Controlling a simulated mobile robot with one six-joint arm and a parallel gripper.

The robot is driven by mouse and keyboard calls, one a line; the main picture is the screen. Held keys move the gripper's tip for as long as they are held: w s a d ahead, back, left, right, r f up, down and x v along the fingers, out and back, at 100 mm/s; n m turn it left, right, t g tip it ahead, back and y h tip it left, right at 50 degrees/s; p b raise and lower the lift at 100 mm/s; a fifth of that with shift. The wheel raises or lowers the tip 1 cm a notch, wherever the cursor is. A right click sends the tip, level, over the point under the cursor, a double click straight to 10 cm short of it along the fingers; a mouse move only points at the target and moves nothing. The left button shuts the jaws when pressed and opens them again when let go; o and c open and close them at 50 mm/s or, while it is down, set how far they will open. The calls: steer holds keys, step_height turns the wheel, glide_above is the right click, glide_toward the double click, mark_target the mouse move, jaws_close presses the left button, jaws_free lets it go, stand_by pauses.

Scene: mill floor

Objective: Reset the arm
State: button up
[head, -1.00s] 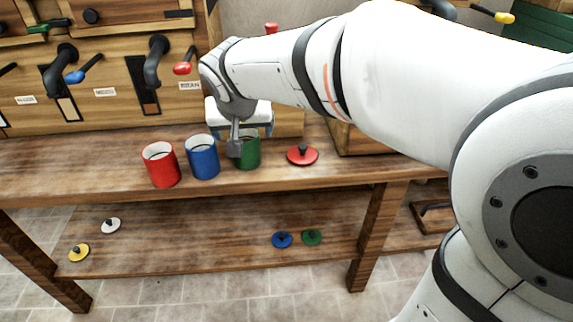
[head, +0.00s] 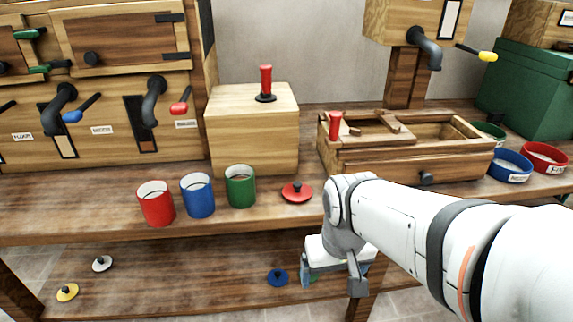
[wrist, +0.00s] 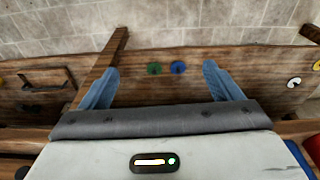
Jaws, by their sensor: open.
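My gripper (head: 331,279) hangs in front of the bench's front edge, pointing down, to the right of the mugs. In the wrist view my gripper (wrist: 161,88) has its two blue fingers wide apart with nothing between them. Beyond the fingers, a green lid (wrist: 154,69) and a blue lid (wrist: 178,67) lie on the lower shelf. In the head view the blue lid (head: 277,278) is left of my gripper, and the green lid is mostly hidden behind it.
Red (head: 156,204), blue (head: 198,196) and green (head: 240,187) mugs stand on the bench (head: 100,220) beside a red lid (head: 297,192). A wooden box (head: 250,135) and drawer unit (head: 400,160) stand behind. Blue (head: 510,168) and red (head: 545,158) bowls are at right.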

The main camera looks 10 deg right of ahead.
step_height(320, 180, up, 21)
steer(key=t+p, duration=0.1)
steer(key=p, duration=1.7)
steer(key=shift+r+p, duration=0.2)
steer(key=shift+p, duration=0.15)
